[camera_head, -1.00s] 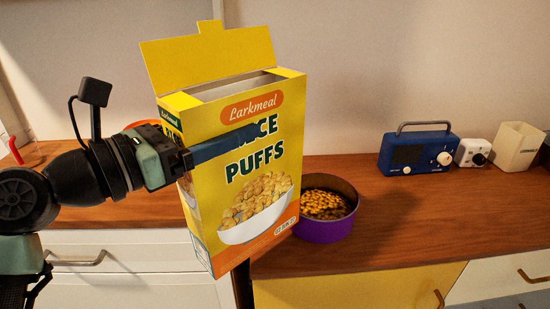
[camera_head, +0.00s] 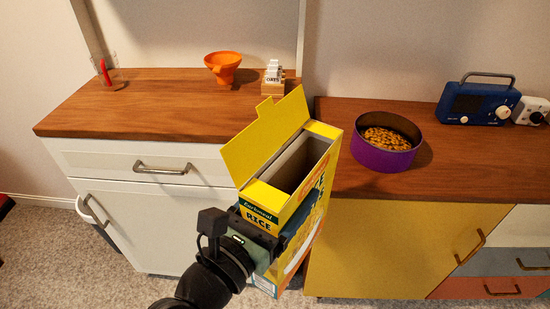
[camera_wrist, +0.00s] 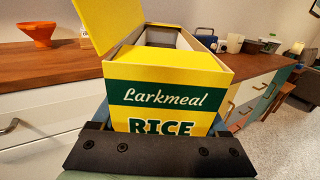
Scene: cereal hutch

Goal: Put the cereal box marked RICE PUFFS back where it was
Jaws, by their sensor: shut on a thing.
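The yellow RICE PUFFS cereal box (camera_head: 265,196) is upright with its top flap open, and the part of its inside that shows looks empty. My gripper (camera_head: 272,232) is shut on the box across its narrow side, below the top. The box is held in front of the counters, apart from the counter top in the head view. In the wrist view the box (camera_wrist: 165,92) fills the middle, its narrow side marked Larkmeal RICE facing the camera. Its lower part is hidden behind my gripper there.
A purple bowl (camera_head: 380,158) of cereal stands on the right counter (camera_head: 440,180). An orange funnel (camera_head: 222,62) and a small rack of labelled cards (camera_head: 273,74) stand on the left counter (camera_head: 150,105). A blue radio (camera_head: 478,101) is at the right. The left counter's middle is clear.

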